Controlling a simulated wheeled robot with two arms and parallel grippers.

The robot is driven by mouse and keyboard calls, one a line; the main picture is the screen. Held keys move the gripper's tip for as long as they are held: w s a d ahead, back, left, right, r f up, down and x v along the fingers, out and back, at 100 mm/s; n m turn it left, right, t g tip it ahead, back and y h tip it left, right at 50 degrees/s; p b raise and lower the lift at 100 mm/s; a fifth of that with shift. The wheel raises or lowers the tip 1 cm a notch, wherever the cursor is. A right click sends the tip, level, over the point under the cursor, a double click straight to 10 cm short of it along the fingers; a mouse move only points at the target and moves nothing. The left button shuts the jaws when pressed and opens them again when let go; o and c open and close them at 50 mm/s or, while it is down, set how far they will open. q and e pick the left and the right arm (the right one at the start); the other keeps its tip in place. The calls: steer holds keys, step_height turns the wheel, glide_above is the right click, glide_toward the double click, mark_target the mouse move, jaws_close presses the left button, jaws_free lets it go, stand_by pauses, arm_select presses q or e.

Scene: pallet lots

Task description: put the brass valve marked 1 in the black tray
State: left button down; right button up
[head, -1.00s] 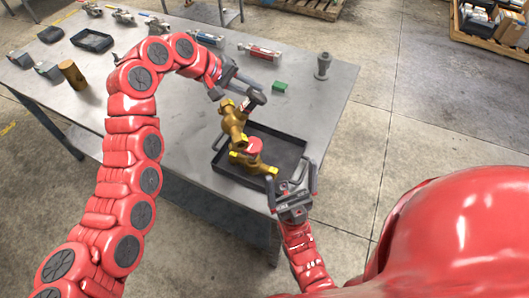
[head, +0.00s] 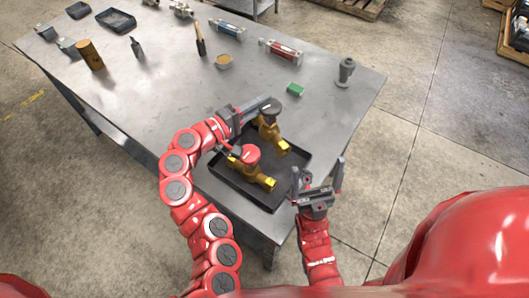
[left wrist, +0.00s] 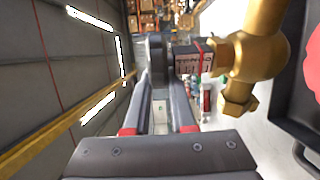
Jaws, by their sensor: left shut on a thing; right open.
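The black tray (head: 288,165) lies on the near end of the grey table. A brass valve with a red handle (head: 250,154) lies in its near left part. In the left wrist view this valve (left wrist: 258,55) sticks out right of the fingers, with a small tag whose marking I cannot read. My right gripper (head: 319,181) is open and empty beside the tray's right side.
Behind the tray stand a green block (head: 295,89), a grey post-like part (head: 346,72) and a tan round dish (head: 224,62). A brown cylinder (head: 90,54) and a second dark tray (head: 116,20) are at the far left.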

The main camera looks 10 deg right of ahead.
mark_target(260, 127)
arm_select(q)
step_height(260, 127, down, 8)
steer(key=shift+p, duration=0.8)
steer(key=shift+f, duration=0.55)
steer(key=shift+f, duration=0.15)
steer(key=c, duration=0.8)
jaws_free()
steer(key=shift+o, duration=0.2)
